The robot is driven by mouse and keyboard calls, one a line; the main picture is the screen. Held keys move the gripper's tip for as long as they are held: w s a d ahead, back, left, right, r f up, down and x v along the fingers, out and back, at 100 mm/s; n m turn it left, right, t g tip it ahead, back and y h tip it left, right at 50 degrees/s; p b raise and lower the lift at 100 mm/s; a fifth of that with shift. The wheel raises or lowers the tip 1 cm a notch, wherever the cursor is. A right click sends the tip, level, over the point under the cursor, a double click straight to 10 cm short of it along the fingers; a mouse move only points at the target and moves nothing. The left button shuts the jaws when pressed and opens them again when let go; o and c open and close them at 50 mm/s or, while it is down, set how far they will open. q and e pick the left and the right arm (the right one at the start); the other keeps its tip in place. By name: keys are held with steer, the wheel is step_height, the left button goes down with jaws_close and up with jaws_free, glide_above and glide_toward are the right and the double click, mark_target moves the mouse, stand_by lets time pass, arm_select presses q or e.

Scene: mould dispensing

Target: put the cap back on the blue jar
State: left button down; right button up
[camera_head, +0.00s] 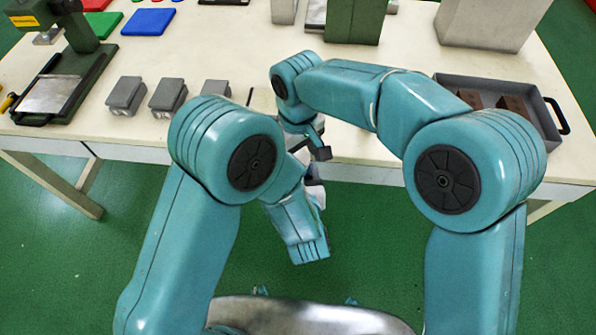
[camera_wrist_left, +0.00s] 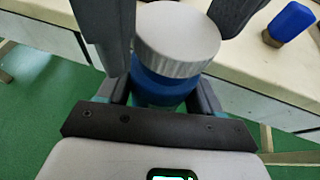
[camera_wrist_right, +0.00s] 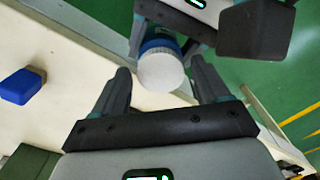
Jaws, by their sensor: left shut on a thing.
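The blue jar (camera_wrist_left: 160,90) stands between the fingers of my left gripper (camera_wrist_left: 158,95), which is shut on it. The pale grey-white ribbed cap (camera_wrist_left: 178,38) sits on top of the jar. The cap (camera_wrist_right: 160,72) and part of the jar (camera_wrist_right: 157,40) also show in the right wrist view. My right gripper (camera_wrist_right: 161,78) is open, with its fingers apart on either side of the cap. In the left wrist view its dark fingers flank the cap. In the head view the jar and cap are largely hidden by my arms.
My grippers are in front of the pale table (camera_head: 130,55). A blue object (camera_wrist_left: 291,22) lies on the tabletop. Grey blocks (camera_head: 167,95), a green press (camera_head: 75,50) at the left and a grey tray (camera_head: 548,140) with brown pieces at the right stand on it.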

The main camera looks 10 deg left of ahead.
steer(key=c, duration=1)
steer(key=m, duration=0.6)
steer(key=shift+m, duration=0.3)
steer(key=shift+c, duration=0.2)
steer(key=m, duration=0.4)
steer(key=shift+m, duration=0.3)
steer(key=o, duration=1.3)
steer(key=shift+c, duration=0.2)
step_height(320, 180, up, 12)
steer(key=shift+w, duration=0.1)
